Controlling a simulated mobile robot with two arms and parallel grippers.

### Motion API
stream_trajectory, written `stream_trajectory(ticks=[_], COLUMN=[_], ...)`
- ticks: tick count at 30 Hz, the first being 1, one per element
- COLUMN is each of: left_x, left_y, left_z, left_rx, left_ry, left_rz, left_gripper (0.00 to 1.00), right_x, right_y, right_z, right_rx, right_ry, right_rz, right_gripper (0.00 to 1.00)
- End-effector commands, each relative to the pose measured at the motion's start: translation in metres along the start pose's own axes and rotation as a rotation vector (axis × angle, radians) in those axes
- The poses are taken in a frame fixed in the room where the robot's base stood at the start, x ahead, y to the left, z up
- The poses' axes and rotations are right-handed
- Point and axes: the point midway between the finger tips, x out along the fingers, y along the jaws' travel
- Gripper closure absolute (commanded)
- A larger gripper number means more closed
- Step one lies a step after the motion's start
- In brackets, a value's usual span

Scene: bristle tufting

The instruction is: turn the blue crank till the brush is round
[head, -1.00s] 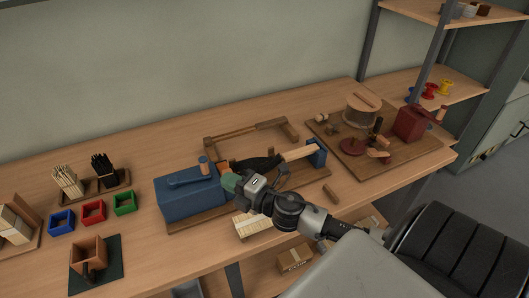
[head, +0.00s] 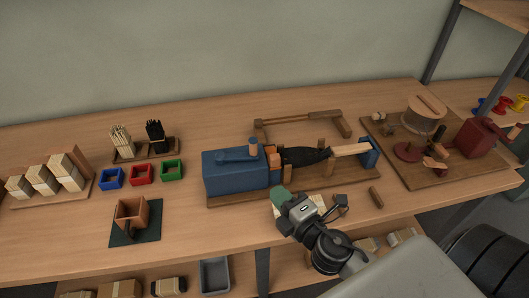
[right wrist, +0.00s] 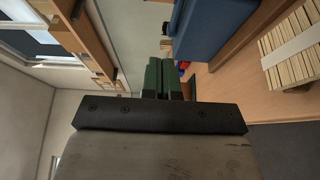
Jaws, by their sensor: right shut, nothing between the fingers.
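The blue crank box (head: 235,178) sits on a wooden base board. Its blue crank arm (head: 232,155) lies across the top, with a wooden knob (head: 253,148) at the right end. To its right, the brush's black bristles (head: 303,157) point sideways from a wooden handle (head: 350,149) that reaches a blue end block (head: 370,155). Whether the brush is round cannot be told. My right gripper (head: 280,193), with green fingertips, is shut and empty in front of the box's right end, apart from the crank. The wrist view shows its closed fingers (right wrist: 163,78) and the blue box (right wrist: 210,28).
A pale slatted block (right wrist: 290,45) lies right in the wrist view. Small blue, red and green trays (head: 142,174), a bristle holder (head: 145,150) and a wooden cup (head: 130,212) stand left. A board with a red box (head: 480,138) stands right. A bow-like wooden frame lies behind the brush.

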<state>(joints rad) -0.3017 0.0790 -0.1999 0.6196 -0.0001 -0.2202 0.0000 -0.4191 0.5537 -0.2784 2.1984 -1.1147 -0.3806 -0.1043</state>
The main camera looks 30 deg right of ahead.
Motion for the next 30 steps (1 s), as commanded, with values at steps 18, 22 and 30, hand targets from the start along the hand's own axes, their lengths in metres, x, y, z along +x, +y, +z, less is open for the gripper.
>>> stream_trajectory(ticks=[18, 22, 30], left_x=[-0.035, -0.038, -0.041], left_y=[-0.001, -0.001, -0.001], left_z=[-0.004, -0.004, -0.005], left_rx=[0.0, 0.0, 0.0], left_ry=[0.001, 0.001, 0.002], left_rz=[0.0, 0.0, 0.0], left_gripper=[0.57, 0.57, 0.57], right_x=[0.092, 0.11, 0.125], right_y=[0.007, 0.005, 0.003], right_z=[-0.009, 0.002, 0.019], right_rx=[0.0, -0.003, 0.001], right_ry=[-0.024, -0.024, -0.022], right_rz=[0.008, 0.007, 0.006], right_gripper=[1.0, 1.0, 1.0])
